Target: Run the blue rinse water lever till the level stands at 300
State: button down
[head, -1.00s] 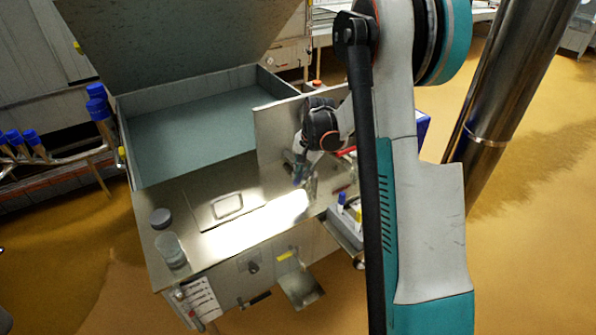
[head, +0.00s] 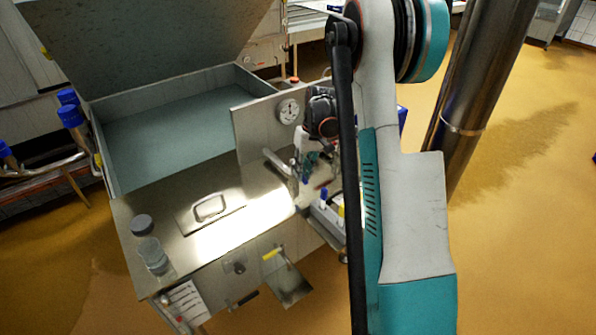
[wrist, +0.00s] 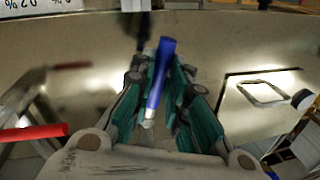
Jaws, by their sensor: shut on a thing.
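A blue lever (wrist: 162,62) with a pale lower end stands between the teal fingers of my gripper (wrist: 158,92) in the wrist view. My gripper is shut on it. In the head view my gripper (head: 307,168) is low over the right end of the steel worktop, beside a metal pipe (head: 280,164). A round dial (head: 288,111) is on the upright panel; its reading is too small to make out. A water level and its scale cannot be made out.
A red-handled lever (wrist: 35,132) is at the left in the wrist view. A glass jar (head: 152,256) stands at the worktop's front left. A side tray (head: 328,224) holds small bottles. The basin (head: 165,130) lies behind, under a raised lid.

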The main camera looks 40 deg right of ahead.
jog(key=shift+d+n, duration=0.55)
jog(key=shift+n, duration=0.25)
jog(key=c, duration=1.6)
grip_release()
jog(key=shift+o, duration=0.2)
jog(key=shift+r, duration=0.1)
notch_tip(320, 180, up, 12)
jog(key=d, duration=0.2)
jog(key=shift+d+f, duration=0.2)
